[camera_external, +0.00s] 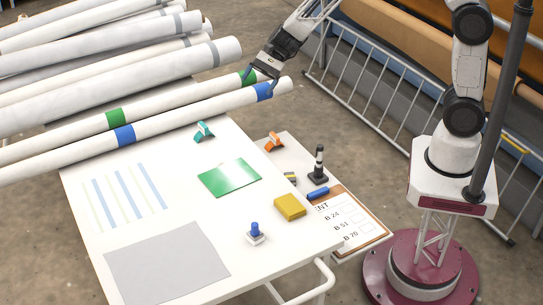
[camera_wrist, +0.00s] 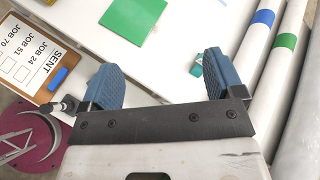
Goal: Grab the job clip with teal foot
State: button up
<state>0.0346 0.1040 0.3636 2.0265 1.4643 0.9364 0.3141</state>
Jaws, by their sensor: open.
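The job clip with the teal foot (camera_external: 204,132) stands on the white table near the rolls, with a pale upper part. In the wrist view a small teal part of it (camera_wrist: 197,70) shows beside the right finger, which partly hides it. Another clip with an orange foot (camera_external: 274,143) stands to its right. My gripper (camera_external: 262,76) is open and empty, at the ends of the front rolls, up and right of the teal clip in the external view. Its two blue fingers stand wide apart in the wrist view (camera_wrist: 160,75).
Long white rolls with green (camera_external: 115,118) and blue (camera_external: 125,135) bands lie at the table's far edge, close to my gripper. A green sheet (camera_external: 230,178), yellow block (camera_external: 290,207), blue-knobbed piece (camera_external: 255,234), dark stand (camera_external: 318,168) and clipboard (camera_external: 350,222) lie nearby.

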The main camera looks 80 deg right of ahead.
jog(key=w+f+m+t, duration=0.2)
jog(key=w+f+m, duration=0.2)
jog(key=w+f, duration=0.35)
jog(key=m+t, duration=0.2)
jog(key=m, duration=0.3)
send_near(206, 132)
jog(key=shift+w+d+f+h, duration=0.3)
jog(key=shift+w+d+f, duration=0.2)
jog(key=shift+d+f, duration=0.35)
jog(key=shift+x, duration=1.3)
jog(key=shift+a, duration=0.1)
jog(key=shift+r+x, duration=0.2)
jog(key=shift+x, duration=2.3)
jog(key=shift+w, duration=0.1)
